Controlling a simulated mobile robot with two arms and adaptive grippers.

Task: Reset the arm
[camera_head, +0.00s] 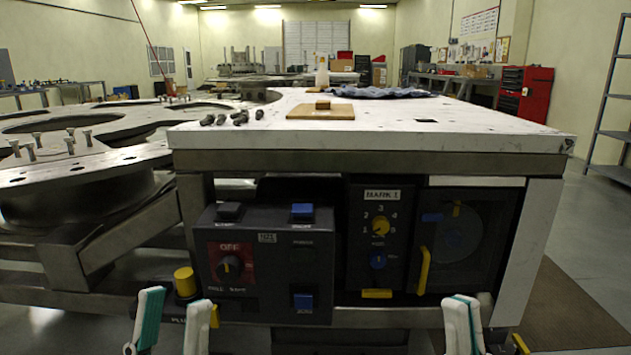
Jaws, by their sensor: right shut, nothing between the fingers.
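My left gripper (174,308) is at the bottom left of the head view, in front of the control panel's lower left corner. Its two pale fingers, one with a green pad, stand apart with nothing between them. My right gripper (461,302) is at the bottom right, below the panel with the yellow handle. Its fingers are together and hold nothing. Both grippers point upward, and the rest of both arms is below the picture's edge.
A white-topped workbench (470,128) stands ahead, with a wooden board (320,112), dark bolts (238,118) and a blue cloth (380,92). A control box (265,262) with knobs sits under it. A turret plate (60,172) is left. Open floor (575,245) lies right.

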